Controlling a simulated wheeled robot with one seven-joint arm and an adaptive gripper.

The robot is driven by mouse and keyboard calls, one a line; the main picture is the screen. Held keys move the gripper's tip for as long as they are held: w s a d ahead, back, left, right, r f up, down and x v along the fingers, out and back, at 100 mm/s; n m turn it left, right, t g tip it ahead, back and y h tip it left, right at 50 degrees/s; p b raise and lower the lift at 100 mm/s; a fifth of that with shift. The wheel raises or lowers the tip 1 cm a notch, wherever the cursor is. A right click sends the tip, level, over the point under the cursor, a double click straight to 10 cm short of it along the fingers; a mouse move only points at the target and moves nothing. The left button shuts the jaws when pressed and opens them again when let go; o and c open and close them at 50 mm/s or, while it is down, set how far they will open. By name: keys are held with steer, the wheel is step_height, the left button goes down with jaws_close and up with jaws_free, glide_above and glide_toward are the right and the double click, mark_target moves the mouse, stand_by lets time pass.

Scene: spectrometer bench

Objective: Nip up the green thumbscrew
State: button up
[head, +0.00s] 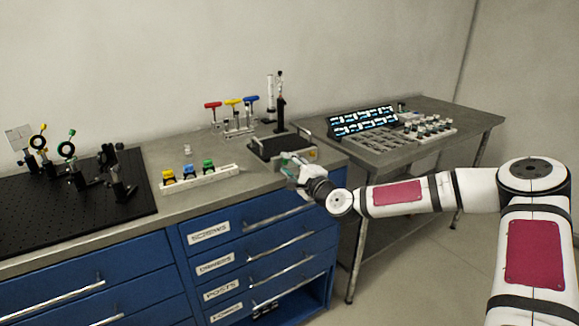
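A small green tip, which looks like a thumbscrew (72,132), sits on top of a round black optic mount (67,150) on the black breadboard at the left. A similar mount (38,142) to its left has a yellow tip (43,127). A green-topped piece (208,163) also stands in a white rack (228,175), beside a blue one and a yellow one.
Red, yellow and blue T-handle drivers (233,103) stand at the back. More black posts (122,180) stand on the breadboard (110,220). A side table (455,108) at the right holds a display and small parts.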

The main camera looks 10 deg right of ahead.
steer(key=shift+s, duration=0.1)
steer(key=v, duration=1.2)
